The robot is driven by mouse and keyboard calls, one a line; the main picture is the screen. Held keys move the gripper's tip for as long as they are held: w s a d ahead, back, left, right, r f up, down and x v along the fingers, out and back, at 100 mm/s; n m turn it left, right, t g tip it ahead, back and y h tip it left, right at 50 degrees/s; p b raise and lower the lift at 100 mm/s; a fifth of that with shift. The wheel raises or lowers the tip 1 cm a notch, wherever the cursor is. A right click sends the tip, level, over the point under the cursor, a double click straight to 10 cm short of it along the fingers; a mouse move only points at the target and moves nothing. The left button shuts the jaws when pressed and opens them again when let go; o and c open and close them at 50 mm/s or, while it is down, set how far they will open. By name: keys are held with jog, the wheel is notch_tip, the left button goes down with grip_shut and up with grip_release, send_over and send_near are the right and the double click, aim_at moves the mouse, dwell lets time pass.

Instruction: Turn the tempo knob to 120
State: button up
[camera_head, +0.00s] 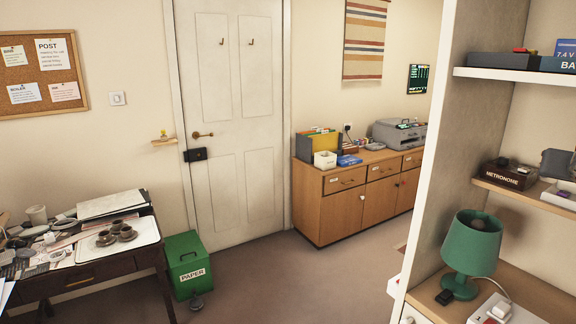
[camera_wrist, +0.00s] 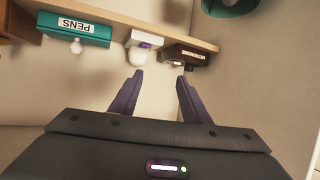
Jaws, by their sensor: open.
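The dark brown metronome box (camera_head: 503,178), labelled METRONOME, sits on the middle wooden shelf at the right in the head view. Small knobs show on its top, but their pointers and scale are too small to read. In the wrist view, which is upside down, a dark brown box that looks like the metronome (camera_wrist: 193,54) sits on the shelf with a pale knob at its edge. My gripper (camera_wrist: 159,77) is open and empty, its two dark fingers apart, pointing toward the shelf. I cannot tell the distance between the fingertips and the box. My gripper is not clear in the head view.
A white box (camera_wrist: 147,40) and a teal PENS box (camera_wrist: 75,30) share the shelf (camera_wrist: 130,19) in the wrist view. A green lamp (camera_head: 472,245) stands below the metronome shelf. A white upper shelf (camera_head: 515,75) is above. The tall side panel (camera_head: 455,150) bounds the left.

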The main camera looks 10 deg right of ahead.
jog(key=w+a+f+n+y, duration=0.1)
jog(key=a+f+n+y, duration=0.3)
jog(key=a, duration=1)
jog(key=w+a+f+y, duration=0.15)
jog(key=a+f, duration=0.45)
jog(key=a, duration=0.8)
jog(key=s+a+f+n+g+y, duration=0.2)
jog(key=s+a+f, duration=0.6)
jog(key=a, duration=0.2)
jog(key=s+a+f+n+g+y, duration=0.1)
jog(key=s+a+f+n+y, duration=0.1)
jog(key=s+a+f, duration=0.5)
jog(key=s+a+n, duration=0.1)
jog(key=a, duration=0.3)
jog(key=shift+a+f+g, duration=0.2)
jog(key=shift+f+g, duration=0.15)
jog(key=shift+g, duration=0.05)
jog(key=shift+d, duration=0.1)
